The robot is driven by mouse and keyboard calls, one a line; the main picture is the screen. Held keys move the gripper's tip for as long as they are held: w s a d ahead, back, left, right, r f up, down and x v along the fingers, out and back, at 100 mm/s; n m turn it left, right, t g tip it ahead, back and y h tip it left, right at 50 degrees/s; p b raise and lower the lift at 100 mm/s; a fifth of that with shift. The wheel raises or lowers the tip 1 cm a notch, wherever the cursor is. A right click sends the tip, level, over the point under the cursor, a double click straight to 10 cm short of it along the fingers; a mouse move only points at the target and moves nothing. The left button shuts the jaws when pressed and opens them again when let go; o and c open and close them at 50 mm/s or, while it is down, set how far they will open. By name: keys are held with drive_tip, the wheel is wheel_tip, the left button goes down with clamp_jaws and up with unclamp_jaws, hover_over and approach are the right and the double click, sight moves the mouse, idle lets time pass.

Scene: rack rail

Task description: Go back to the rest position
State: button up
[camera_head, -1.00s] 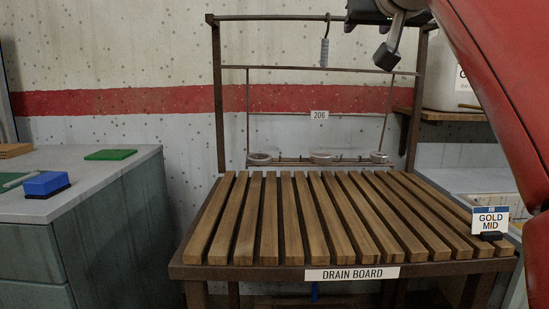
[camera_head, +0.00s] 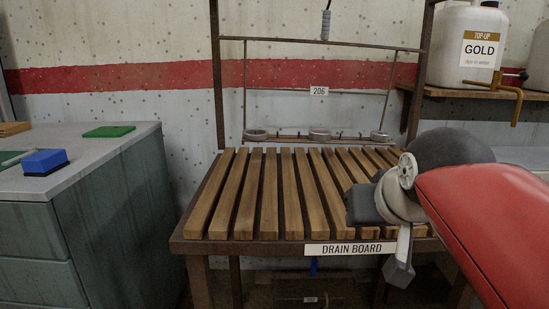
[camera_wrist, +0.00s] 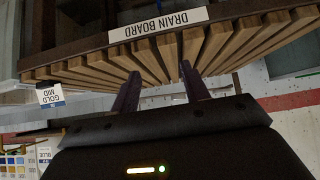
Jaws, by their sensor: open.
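My gripper (camera_wrist: 158,82) is open and empty, its two dark fingers apart in the wrist view, with the drain board's label (camera_wrist: 158,24) and slats beyond them. In the head view my red arm comes in from the right. Its grey wrist hangs over the front right part of the drain board (camera_head: 245,246), with one finger (camera_head: 400,262) showing below the front edge. The wrist hides the board's right corner. The wrist view is turned over, and a GOLD MID card (camera_wrist: 50,95) shows there at the board's corner.
A rack frame (camera_head: 214,75) with a 206 tag (camera_head: 319,91) and several metal rings (camera_head: 319,133) stands behind the board. A grey handle (camera_head: 326,25) hangs above. A GOLD container (camera_head: 450,50) sits on a shelf with a brass tap (camera_head: 517,105). A blue block (camera_head: 45,162) lies on the left counter.

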drive_tip(key=s+f+g, duration=0.1)
drive_tip(key=s+f, duration=0.4)
drive_tip(key=f, duration=0.4)
drive_tip(key=s+f+g, duration=0.2)
drive_tip(key=s+f, duration=0.4)
drive_tip(key=f, duration=0.3)
drive_tip(key=shift+f+g, duration=0.3)
drive_tip(key=shift+f, duration=0.1)
drive_tip(key=shift+d, duration=0.1)
